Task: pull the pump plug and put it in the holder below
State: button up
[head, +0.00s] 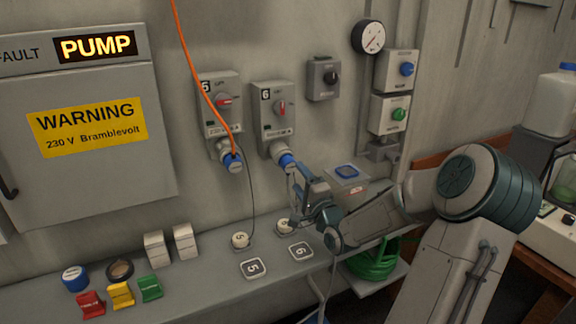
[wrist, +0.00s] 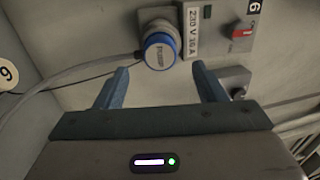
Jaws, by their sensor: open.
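A blue-collared plug (head: 288,161) sits in the right socket box (head: 275,112), marked 6. It also shows in the wrist view (wrist: 160,50), its small end label too blurred to read. My gripper (head: 303,186) is just in front of this plug. In the wrist view my gripper (wrist: 158,78) is open and empty, with the plug beyond and between its fingertips. Another blue plug (head: 235,162) sits in the left socket box.
A lit PUMP sign (head: 95,46) tops a grey cabinet at left. An orange cable (head: 188,50) hangs down to the left plug.

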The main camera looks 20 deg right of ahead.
aim_at(291, 168)
jog(key=shift+w+a+r, duration=0.1)
jog(key=shift+w+r, duration=0.1)
jog(key=shift+w, duration=0.85)
jog(key=shift+w+d+r, duration=0.1)
jog(key=shift+w+r, duration=0.05)
jog(key=shift+w, duration=0.9)
jog(key=shift+w+a+r, duration=0.1)
jog(key=shift+w+r, duration=0.1)
jog(key=shift+w, duration=0.85)
jog(key=c, duration=1.3)
jog(key=shift+s+f+p, duration=0.1)
jog(key=shift+s+f, duration=0.05)
jog(key=shift+s, duration=0.85)
jog(key=shift+s+f+p, duration=0.1)
jog(key=shift+s+f, duration=0.1)
jog(key=shift+s, duration=0.8)
jog(key=shift+s+f+p, duration=0.1)
jog(key=shift+s+f, duration=0.05)
jog(key=shift+s, duration=0.85)
